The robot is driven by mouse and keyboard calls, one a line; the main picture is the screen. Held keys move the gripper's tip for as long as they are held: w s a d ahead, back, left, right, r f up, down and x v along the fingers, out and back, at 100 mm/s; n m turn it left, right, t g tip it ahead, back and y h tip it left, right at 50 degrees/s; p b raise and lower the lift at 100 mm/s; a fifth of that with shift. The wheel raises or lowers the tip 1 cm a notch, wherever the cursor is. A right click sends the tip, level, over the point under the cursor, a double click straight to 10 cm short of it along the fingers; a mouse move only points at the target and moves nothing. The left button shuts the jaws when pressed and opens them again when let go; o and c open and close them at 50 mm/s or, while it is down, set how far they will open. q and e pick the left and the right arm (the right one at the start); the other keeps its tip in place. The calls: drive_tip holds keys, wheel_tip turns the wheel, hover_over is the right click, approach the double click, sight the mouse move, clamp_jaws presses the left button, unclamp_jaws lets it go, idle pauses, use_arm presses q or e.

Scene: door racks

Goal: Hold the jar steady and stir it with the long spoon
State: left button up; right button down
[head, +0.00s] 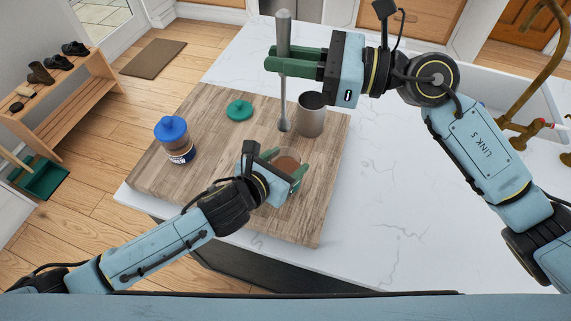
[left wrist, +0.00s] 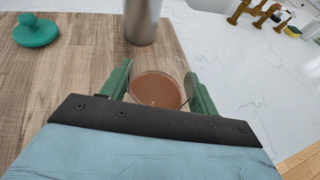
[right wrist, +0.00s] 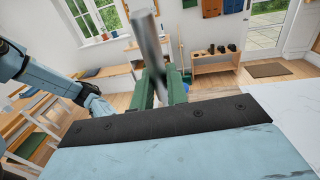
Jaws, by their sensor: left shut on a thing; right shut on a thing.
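A clear jar (head: 287,162) with brown contents stands on the wooden board. My left gripper (head: 284,174) is shut on it, one green finger on each side. The jar's brown contents (left wrist: 158,90) show between the fingers in the left wrist view. The long grey spoon (head: 284,30) is upright in my right gripper (head: 294,62), which is shut on its upper shaft. Its lower end (head: 284,122) is behind the jar, beside the metal cup, and appears outside the jar. The spoon (right wrist: 151,50) looks tilted in the right wrist view.
A grey metal cup (head: 311,115) stands on the wooden board (head: 200,110) close to the spoon's lower end. A green lid (head: 239,110) lies left of it. A blue-lidded jar (head: 174,138) stands at the board's left. The white counter (head: 390,190) is clear at right, before the brass tap (head: 530,80).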

drive_tip(key=shift+m+t, duration=0.6)
drive_tip(key=shift+t, duration=0.3)
wheel_tip(320, 180, down, 6)
drive_tip(key=shift+s+d+r, duration=0.1)
drive_tip(key=shift+r, duration=0.1)
wheel_tip(320, 180, down, 12)
drive_tip(key=shift+f, duration=0.25)
idle(0.5)
